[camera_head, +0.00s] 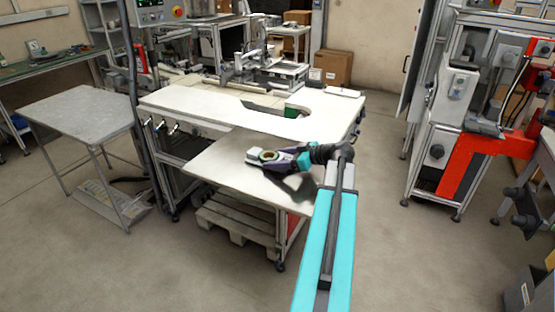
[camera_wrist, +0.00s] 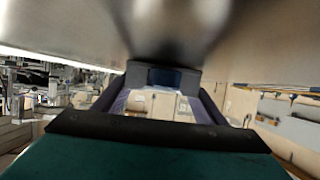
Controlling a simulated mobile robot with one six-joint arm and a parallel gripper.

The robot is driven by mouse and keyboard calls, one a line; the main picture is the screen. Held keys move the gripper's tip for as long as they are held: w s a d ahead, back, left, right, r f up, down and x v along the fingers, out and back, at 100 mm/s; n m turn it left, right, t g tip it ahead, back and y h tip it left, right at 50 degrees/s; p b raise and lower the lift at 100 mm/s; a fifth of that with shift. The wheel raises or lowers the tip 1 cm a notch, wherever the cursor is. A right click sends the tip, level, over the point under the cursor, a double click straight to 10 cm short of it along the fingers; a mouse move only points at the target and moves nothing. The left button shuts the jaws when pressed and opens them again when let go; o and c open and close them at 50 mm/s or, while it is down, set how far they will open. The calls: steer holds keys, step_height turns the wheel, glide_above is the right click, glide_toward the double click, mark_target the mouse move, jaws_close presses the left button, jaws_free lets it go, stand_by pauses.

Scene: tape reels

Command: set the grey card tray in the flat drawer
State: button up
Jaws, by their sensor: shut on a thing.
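My gripper (camera_head: 270,156) is at the end of my arm, low over the pale lower board (camera_head: 222,170) that juts out from under the white worktop. It is shut on a small pale grey piece (camera_head: 254,160), which looks like the grey card tray, seen at its left tip. A small ring with green and orange shows on top there. In the wrist view the purple fingers of my gripper (camera_wrist: 165,78) run forward to dark tips, and the tray cannot be made out. I cannot tell whether the lower board is the flat drawer.
The white worktop (camera_head: 205,102) with a cutout stands above and behind my gripper. A wooden pallet (camera_head: 236,219) lies under the lower board. A separate grey table (camera_head: 75,108) stands at left, and red-and-grey machinery (camera_head: 475,150) at right.

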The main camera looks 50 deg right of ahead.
steer(key=shift+s+a+f+b, duration=0.15)
steer(key=shift+a+f+b, duration=0.1)
steer(key=shift+f+b, duration=0.6)
steer(key=o, duration=1.1)
steer(key=shift+o, duration=0.2)
steer(key=shift+r, duration=0.2)
steer(key=shift+d+r+p, duration=0.1)
steer(key=shift+r+p, duration=0.4)
steer(key=shift+p, duration=0.5)
steer(key=b+v, duration=0.1)
steer(key=v, duration=0.5)
steer(key=b+v, duration=0.1)
steer(key=v, duration=0.5)
steer(key=shift+d+r+b, duration=0.2)
steer(key=shift+r+b, duration=0.05)
steer(key=shift+b, duration=0.1)
